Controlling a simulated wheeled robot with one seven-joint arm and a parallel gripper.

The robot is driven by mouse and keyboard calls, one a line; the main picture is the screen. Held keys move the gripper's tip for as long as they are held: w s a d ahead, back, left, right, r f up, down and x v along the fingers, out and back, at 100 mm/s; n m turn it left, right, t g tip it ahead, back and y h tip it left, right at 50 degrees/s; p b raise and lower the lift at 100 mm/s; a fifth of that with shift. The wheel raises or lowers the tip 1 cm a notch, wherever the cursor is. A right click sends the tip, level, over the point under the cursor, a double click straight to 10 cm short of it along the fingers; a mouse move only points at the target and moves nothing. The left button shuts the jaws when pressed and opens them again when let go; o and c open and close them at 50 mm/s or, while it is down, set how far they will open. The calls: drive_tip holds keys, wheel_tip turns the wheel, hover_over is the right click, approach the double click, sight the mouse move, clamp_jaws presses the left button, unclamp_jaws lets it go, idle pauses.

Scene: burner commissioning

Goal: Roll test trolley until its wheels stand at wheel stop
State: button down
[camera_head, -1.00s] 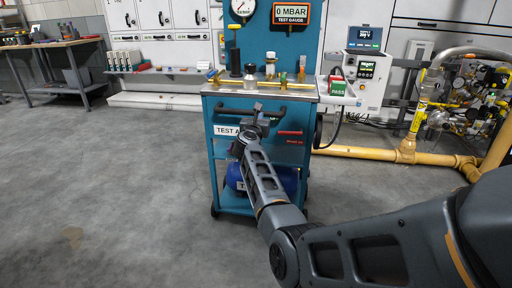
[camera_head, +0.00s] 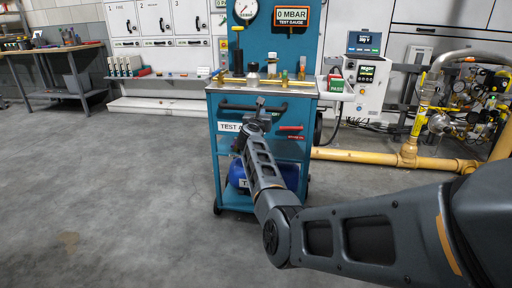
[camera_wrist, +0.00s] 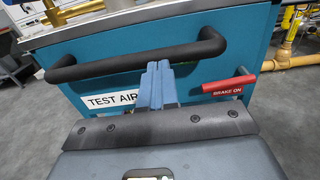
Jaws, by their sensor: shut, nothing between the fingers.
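The test trolley (camera_head: 228,170) is a blue wheeled cart with a black bar handle (camera_head: 236,106) across its front. My gripper (camera_head: 260,103) is at the handle's middle. In the wrist view its shut fingers (camera_wrist: 157,78) point at the trolley front, their tips at the handle bar (camera_wrist: 135,62) and overlapping it from below. Whether they touch it I cannot tell. A red lever (camera_wrist: 230,84) marked "BRAKE ON" sits right of the fingers. A front wheel (camera_head: 218,210) shows at the lower left. I cannot make out the wheel stop.
The trolley carries gauges and brass fittings on top and a blue tank (camera_head: 238,179) below. A yellow pipe (camera_head: 365,157) runs low at the right, near a white control box (camera_head: 368,80). A workbench (camera_head: 60,48) stands at the left. The left floor is clear.

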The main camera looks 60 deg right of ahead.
drive_tip(key=shift+d+f, duration=0.1)
idle(0.3)
drive_tip(key=b+x, duration=0.9)
drive_tip(key=b, duration=0.1)
drive_tip(key=shift+f+b, duration=0.15)
drive_tip(key=shift+b, duration=0.25)
drive_tip(key=shift+w+d+b, duration=0.15)
drive_tip(key=shift+d+b, duration=0.15)
drive_tip(key=shift+b, duration=0.2)
drive_tip(key=shift+r, duration=0.2)
idle(1.0)
drive_tip(key=p+v, duration=0.8)
drive_tip(key=p, duration=0.1)
drive_tip(key=shift+p, duration=0.4)
